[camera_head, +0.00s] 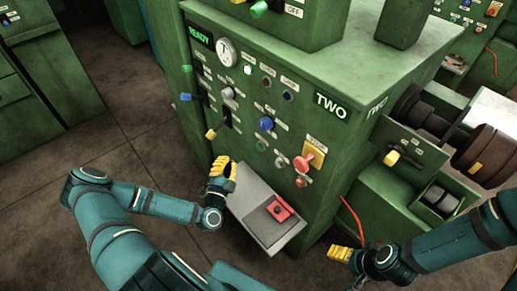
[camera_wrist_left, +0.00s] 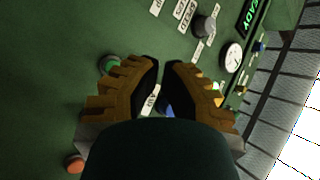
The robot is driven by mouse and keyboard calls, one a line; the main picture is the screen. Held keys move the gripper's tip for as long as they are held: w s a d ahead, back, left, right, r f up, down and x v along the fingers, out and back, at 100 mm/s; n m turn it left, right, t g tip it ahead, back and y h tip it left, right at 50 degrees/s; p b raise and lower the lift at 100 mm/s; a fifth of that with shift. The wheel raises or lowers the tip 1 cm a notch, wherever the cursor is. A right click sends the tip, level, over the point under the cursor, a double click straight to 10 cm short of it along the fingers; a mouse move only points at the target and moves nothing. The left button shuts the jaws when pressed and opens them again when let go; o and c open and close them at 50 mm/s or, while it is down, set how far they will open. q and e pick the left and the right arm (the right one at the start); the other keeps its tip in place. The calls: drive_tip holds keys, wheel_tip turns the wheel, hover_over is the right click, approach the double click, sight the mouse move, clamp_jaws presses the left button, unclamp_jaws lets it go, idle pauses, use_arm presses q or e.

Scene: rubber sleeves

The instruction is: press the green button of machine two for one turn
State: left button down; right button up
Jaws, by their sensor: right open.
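Machine two (camera_head: 330,130) is the green cabinet marked TWO, with a READY display. Its green button (camera_head: 260,146) sits low on the front panel, above a white button (camera_head: 279,162). A green button (camera_wrist_left: 108,65) also shows in the left wrist view, beyond my left finger. My left gripper (camera_head: 224,168) is in front of the panel, lower left of the green button and apart from it. Its fingertips are close together with a narrow gap, nothing visible between them. My right gripper (camera_head: 343,254) is open and empty near the machine's lower right.
A lit green lamp (camera_head: 247,70), blue knob (camera_head: 266,123), yellow-tipped lever (camera_head: 212,134) and red mushroom button (camera_head: 310,158) crowd the panel. A grey shelf (camera_head: 258,222) juts out below. Dark rollers (camera_head: 425,110) stand at right. The floor at left is clear.

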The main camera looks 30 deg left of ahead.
sight(260, 147)
use_arm(q)
drive_tip(key=shift+w, duration=0.1)
drive_tip(key=w+d+b, duration=0.1)
drive_tip(key=w+d, duration=0.2)
drive_tip(key=w, duration=0.5)
drive_tip(key=shift+d, duration=0.2)
drive_tip(key=shift+w, duration=0.1)
idle(1.5)
drive_tip(key=shift+w+d, duration=0.15)
drive_tip(key=shift+w, duration=0.15)
